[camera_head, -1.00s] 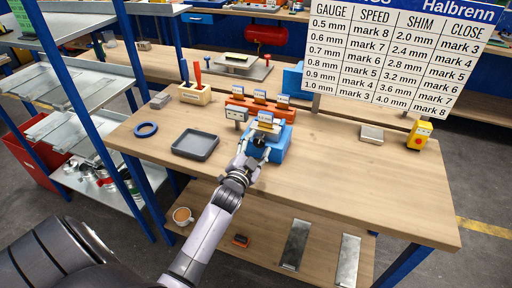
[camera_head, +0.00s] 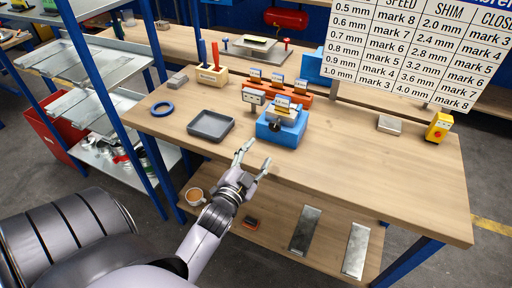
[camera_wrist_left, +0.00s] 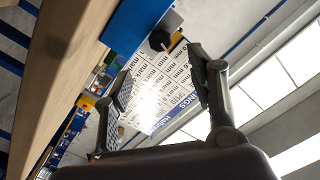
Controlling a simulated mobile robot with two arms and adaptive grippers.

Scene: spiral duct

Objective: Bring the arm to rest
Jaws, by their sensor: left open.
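My left gripper (camera_head: 254,160) is open and empty at the near edge of the wooden workbench (camera_head: 350,175), in front of the blue block device (camera_head: 281,128). A clear gap separates its fingers from that device. In the left wrist view the two fingers (camera_wrist_left: 160,80) stand apart with nothing between them. The blue device also shows there, beyond the fingers (camera_wrist_left: 135,22). My right gripper is not in view.
A grey tray (camera_head: 211,125), blue ring (camera_head: 162,109), screwdriver holder (camera_head: 212,77) and orange rack (camera_head: 290,87) stand on the bench. A grey block (camera_head: 390,124) and yellow switch box (camera_head: 438,128) are at right. A cup (camera_head: 195,196) sits on the lower shelf.

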